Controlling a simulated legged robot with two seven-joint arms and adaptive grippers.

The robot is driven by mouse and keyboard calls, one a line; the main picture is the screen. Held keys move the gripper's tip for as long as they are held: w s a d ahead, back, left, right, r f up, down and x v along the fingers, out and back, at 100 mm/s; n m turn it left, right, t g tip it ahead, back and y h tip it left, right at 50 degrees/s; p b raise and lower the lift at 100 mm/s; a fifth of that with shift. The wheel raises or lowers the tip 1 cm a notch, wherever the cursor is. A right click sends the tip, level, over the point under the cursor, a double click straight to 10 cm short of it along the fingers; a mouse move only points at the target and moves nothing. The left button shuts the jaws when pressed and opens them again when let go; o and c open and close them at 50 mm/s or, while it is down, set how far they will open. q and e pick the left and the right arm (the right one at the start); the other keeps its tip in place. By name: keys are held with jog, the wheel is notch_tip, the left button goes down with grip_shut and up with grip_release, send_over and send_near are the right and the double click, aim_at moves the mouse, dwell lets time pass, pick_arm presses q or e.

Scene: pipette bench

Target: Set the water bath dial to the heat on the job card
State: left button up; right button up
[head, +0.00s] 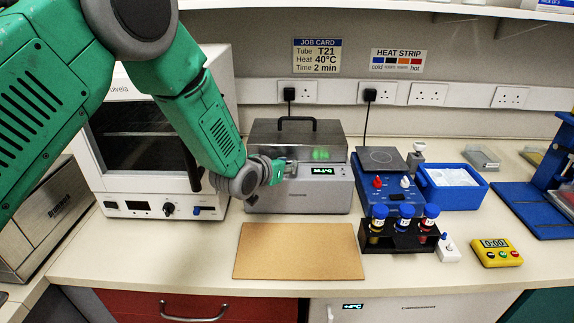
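The job card (317,56) on the wall reads Tube T21, Heat 40°C, Time 2 min. The water bath (300,200) is a grey box with a steel lid and black handle, below the card. Its small display (322,171) shows green characters too small to read surely. My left gripper (287,169) is at the left part of the bath's front panel, beside the display. The dial cannot be made out; the gripper covers that part of the panel. Whether the fingers touch or grip it cannot be told. My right gripper is not in view.
A white oven (125,206) stands left of the bath. A brown mat (300,251) lies bare in front. To the right are a blue device (388,192), a black tube rack (398,240), a blue tray (452,200) and a yellow timer (496,253).

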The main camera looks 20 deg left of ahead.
pick_arm(q)
jog(key=shift+o, duration=0.7)
jog(key=shift+s+a, duration=0.1)
jog(key=shift+s, duration=0.1)
jog(key=v, duration=1.1)
jog(key=shift+s, duration=0.25)
